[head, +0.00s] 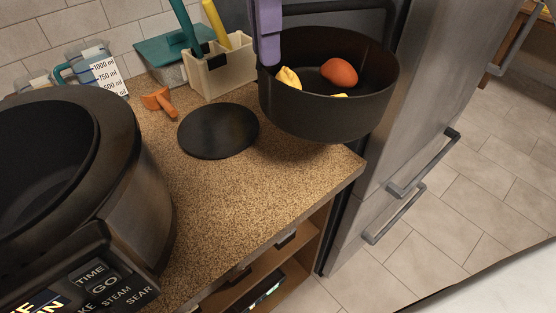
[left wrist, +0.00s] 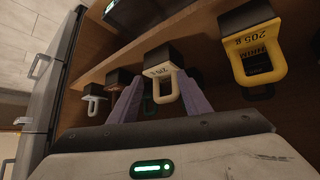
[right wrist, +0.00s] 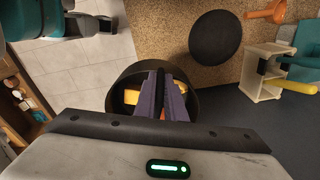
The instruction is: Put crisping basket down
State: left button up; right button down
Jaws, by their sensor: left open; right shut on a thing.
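The crisping basket (head: 322,112) is a dark round pan at the back right of the head view, with a red-orange item (head: 339,72) and yellow pieces (head: 289,78) inside. It is roughly level and appears raised by the counter's right corner. My right gripper (head: 267,48) is shut on the basket's left side in the head view. In the right wrist view the purple fingers (right wrist: 162,97) cover part of the basket (right wrist: 193,92). My left gripper (left wrist: 160,100) is open in the left wrist view, facing labelled items with loop handles.
A large cooker (head: 150,170) stands at the left. A black disc (head: 218,131) lies on the speckled counter (head: 235,195), with clear counter in front. A cream utensil holder (head: 222,70), orange object (head: 158,101) and measuring jug (head: 97,70) are behind. A grey fridge (head: 425,90) stands right.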

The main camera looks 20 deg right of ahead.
jog(key=a+f+n, duration=0.2)
jog(key=f, duration=0.5)
jog(key=w+a+f+n, duration=0.1)
jog(key=a+f+n, duration=0.1)
jog(key=f, duration=0.6)
jog(key=shift+w+a+f, duration=0.2)
jog(key=shift+w+a, duration=0.1)
jog(key=shift+a, duration=0.5)
jog(key=shift+f+b, duration=0.1)
jog(key=shift+b, duration=0.3)
jog(key=shift+f, duration=0.25)
jog(key=c, duration=2.2)
grip_release()
jog(key=shift+f, duration=0.1)
jog(key=o, duration=0.4)
